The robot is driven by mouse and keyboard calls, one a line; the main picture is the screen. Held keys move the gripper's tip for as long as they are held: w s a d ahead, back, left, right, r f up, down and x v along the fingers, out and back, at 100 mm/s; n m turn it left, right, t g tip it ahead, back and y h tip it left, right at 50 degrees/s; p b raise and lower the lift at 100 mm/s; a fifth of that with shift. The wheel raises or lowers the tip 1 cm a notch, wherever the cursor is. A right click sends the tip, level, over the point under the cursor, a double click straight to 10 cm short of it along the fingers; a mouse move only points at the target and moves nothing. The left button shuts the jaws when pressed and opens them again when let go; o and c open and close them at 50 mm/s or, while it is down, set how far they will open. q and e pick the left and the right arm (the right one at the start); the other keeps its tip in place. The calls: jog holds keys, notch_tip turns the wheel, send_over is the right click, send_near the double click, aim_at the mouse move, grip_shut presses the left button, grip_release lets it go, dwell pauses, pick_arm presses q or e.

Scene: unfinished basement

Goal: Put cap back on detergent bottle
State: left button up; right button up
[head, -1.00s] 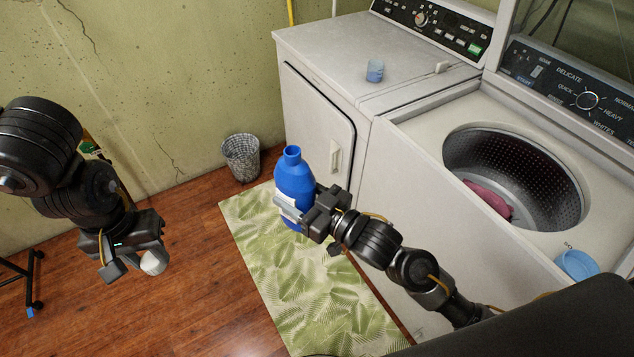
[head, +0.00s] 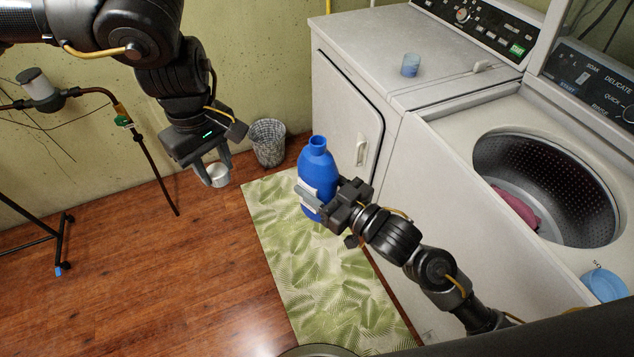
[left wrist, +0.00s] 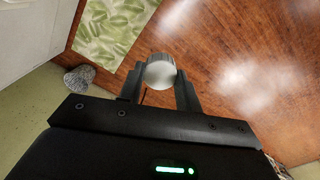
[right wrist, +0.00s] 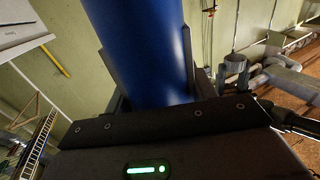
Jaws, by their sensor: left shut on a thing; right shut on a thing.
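The blue detergent bottle (head: 318,172) is upright with its neck open at the top. My right gripper (head: 325,203) is shut on its body and holds it above the leaf-pattern mat; its blue side fills the middle of the right wrist view (right wrist: 140,50). My left gripper (head: 212,165) is shut on the pale grey cap (head: 218,174), to the left of the bottle and apart from it. The cap shows between the fingers in the left wrist view (left wrist: 160,72).
A wire wastebasket (head: 268,143) stands by the wall behind. The dryer (head: 370,60) with a blue cup (head: 410,64) on top and the open washer (head: 470,200) stand at right. A blue cup-like thing (head: 604,284) sits on the washer. A black stand (head: 60,240) is at left.

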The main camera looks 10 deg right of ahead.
pick_arm(q)
jog(key=w+d+r+n, duration=0.2)
jog(key=d+r+n, duration=0.4)
jog(key=d, duration=0.3)
notch_tip(320, 180, up, 6)
jog(key=n, duration=0.7)
send_over(318, 141)
jog(key=shift+r, duration=0.2)
jog(key=shift+f, duration=0.1)
jog(key=shift+f, duration=1.95)
jog(key=shift+f, duration=0.1)
jog(key=shift+f, duration=0.75)
jog(key=shift+f, duration=0.55)
